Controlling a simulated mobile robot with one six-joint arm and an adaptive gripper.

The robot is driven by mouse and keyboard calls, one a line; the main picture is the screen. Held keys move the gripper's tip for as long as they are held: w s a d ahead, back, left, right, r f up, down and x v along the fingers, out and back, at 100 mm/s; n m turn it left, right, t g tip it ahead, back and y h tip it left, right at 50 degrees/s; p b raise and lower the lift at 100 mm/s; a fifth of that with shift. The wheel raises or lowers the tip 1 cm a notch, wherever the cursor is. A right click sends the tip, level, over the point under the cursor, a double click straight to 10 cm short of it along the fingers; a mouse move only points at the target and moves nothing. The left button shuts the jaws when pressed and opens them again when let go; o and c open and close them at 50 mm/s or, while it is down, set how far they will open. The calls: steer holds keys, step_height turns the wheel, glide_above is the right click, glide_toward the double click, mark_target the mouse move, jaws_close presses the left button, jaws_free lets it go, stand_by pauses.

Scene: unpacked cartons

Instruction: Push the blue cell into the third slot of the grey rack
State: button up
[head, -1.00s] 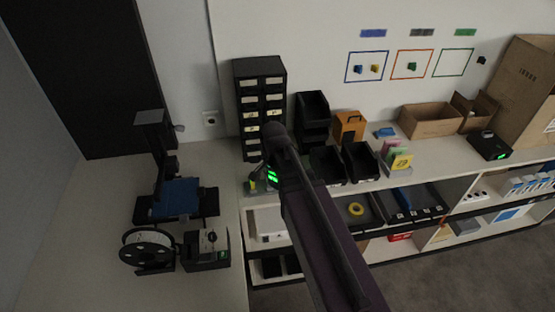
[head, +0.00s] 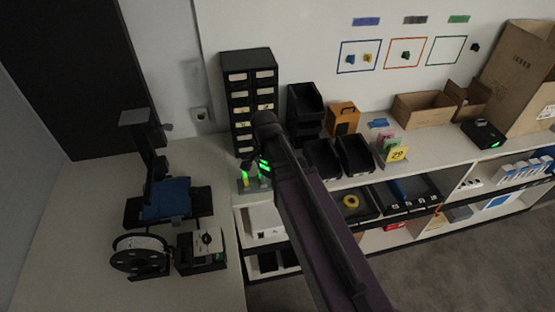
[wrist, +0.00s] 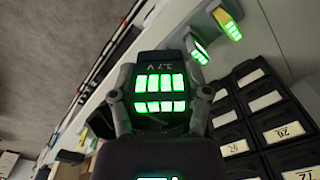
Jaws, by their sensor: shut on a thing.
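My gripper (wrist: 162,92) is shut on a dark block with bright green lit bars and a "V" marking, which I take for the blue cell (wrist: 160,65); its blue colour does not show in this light. In the head view its green lights (head: 264,165) show beside the end of my arm. The grey rack (head: 242,187) stands low on the bench end, just below the held cell and partly behind my arm. Two other green-lit pieces, one with yellow, show at the rack. In the wrist view they are at the top, ahead of the cell and apart from it. The third slot cannot be made out.
A black drawer cabinet (head: 248,95) stands close behind the rack and at the right of the wrist view (wrist: 275,120). Black bins (head: 355,153) and an orange box (head: 343,119) stand to the right. A printer (head: 168,200) and a spool (head: 140,257) are on the left bench.

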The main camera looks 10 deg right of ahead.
steer(key=shift+w+d+f+m+b, duration=0.15)
steer(key=shift+w+f+m+b, duration=0.15)
steer(key=shift+w+f, duration=0.15)
steer(key=w+d+f+m+b, duration=0.5)
steer(key=w+m, duration=0.2)
steer(key=m, duration=0.1)
steer(key=shift+w+d+f+b, duration=0.2)
steer(key=shift+w+d+b, duration=0.1)
steer(key=shift+w, duration=0.05)
steer(key=shift+f, duration=0.2)
steer(key=shift+f+b, duration=2.6)
steer(key=shift+b, duration=0.2)
steer(key=shift+a+f+b, duration=0.1)
steer(key=shift+f+b, duration=0.9)
stand_by(1.0)
steer(key=o, duration=1.4)
